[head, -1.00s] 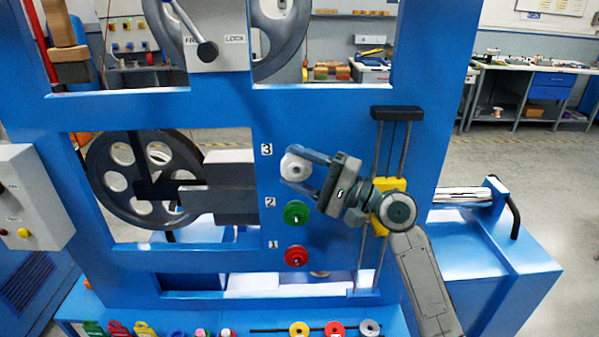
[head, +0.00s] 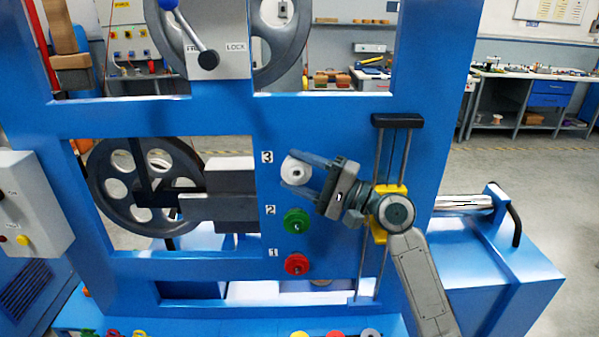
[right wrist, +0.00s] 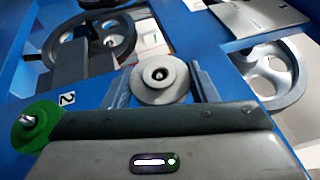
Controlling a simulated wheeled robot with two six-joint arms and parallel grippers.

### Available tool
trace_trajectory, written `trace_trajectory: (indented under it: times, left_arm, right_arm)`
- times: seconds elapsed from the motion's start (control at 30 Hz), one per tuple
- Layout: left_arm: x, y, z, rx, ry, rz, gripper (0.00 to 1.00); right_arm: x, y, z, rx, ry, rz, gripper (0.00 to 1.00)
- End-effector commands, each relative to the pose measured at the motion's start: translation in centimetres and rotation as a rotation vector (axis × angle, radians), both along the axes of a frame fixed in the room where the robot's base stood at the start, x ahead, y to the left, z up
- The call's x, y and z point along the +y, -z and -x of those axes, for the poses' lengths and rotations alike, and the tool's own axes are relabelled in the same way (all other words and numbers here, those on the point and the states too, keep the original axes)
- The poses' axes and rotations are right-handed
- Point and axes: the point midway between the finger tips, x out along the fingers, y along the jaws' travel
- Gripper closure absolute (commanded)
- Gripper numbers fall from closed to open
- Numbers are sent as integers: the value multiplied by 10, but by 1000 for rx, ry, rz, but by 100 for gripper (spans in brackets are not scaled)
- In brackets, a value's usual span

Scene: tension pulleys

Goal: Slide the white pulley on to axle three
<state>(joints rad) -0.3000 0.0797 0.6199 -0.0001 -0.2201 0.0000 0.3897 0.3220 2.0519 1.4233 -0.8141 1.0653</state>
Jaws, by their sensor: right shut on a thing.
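The white pulley (head: 296,170) is held at the level of the label 3 on the blue frame. My right gripper (head: 291,173) is shut on it, one finger on each side of its rim. In the right wrist view the pulley (right wrist: 143,91) sits between the fingers, facing the camera. A small metallic tip shows in its dark centre hole, apparently the end of axle three. The rest of that axle is hidden behind the pulley, so I cannot tell how far the pulley is along it. My left gripper is not in view.
Below, a green pulley (head: 297,221) sits at label 2 and a red pulley (head: 297,264) at label 1. To the right is a yellow block (head: 381,236) on vertical rods. A large dark wheel (head: 104,193) stands behind the left opening.

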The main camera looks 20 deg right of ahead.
Motion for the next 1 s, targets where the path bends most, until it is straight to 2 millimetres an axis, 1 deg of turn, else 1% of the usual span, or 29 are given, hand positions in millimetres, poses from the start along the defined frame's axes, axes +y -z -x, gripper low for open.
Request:
trace_trajectory:
  times: [0.33, 0.8, 1.0]
  left_arm:
    - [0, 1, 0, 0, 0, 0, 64]
    - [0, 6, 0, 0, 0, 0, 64]
    - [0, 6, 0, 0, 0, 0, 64]
  right_arm:
    - [-1, 0, -2, 0, 0, 0, 72]
    - [-5, 0, -17, 0, 0, 0, 72]
    - [-6, -1, -20, 0, 1, -1, 72]
